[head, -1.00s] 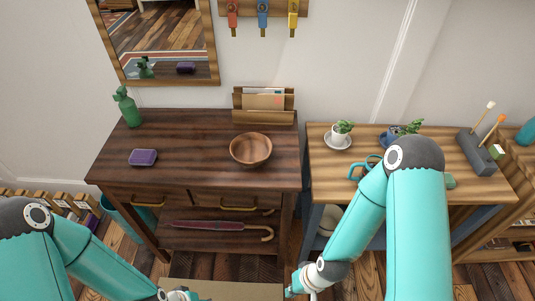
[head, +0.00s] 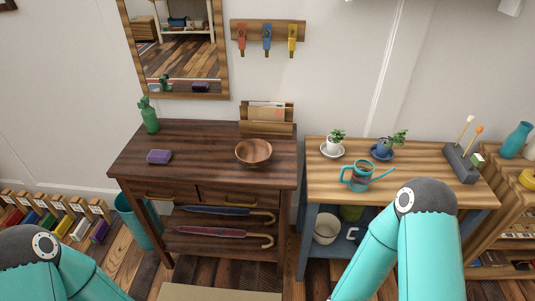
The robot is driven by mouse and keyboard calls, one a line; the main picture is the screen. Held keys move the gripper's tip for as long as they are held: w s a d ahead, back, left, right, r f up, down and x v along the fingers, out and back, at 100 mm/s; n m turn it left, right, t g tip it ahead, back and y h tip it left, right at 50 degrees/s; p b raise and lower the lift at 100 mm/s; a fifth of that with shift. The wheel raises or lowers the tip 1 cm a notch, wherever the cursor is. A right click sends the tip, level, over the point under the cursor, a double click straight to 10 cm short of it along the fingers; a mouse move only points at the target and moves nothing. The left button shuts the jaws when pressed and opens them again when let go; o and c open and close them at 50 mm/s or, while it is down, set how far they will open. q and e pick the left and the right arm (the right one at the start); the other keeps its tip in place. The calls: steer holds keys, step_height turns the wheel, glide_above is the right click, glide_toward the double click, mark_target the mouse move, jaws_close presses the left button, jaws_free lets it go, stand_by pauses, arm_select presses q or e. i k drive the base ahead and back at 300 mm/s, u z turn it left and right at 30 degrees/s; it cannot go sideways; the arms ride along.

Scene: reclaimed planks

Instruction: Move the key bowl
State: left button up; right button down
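The key bowl is a round brown wooden bowl (head: 253,152) on the right part of the dark wooden console table (head: 200,137). It looks upright and empty. Neither gripper touches it. My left arm comes in at the lower left and my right arm at the lower right, both well in front of the tables. Both grippers are below the bottom edge of the picture, so I cannot see their fingers.
Two umbrellas (head: 212,231) lie beneath. A lighter table at right bears a teal watering can (head: 357,177) and two potted plants (head: 335,143). Console space left of the bowl is clear.

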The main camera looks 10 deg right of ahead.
mark_target(250, 152)
steer(key=u, duration=0.15)
steer(key=i, duration=0.9)
steer(key=z, duration=0.2)
steer(key=k, duration=0.75)
steer(key=u, duration=0.25)
steer(key=i, duration=0.6)
steer(key=z, duration=0.05)
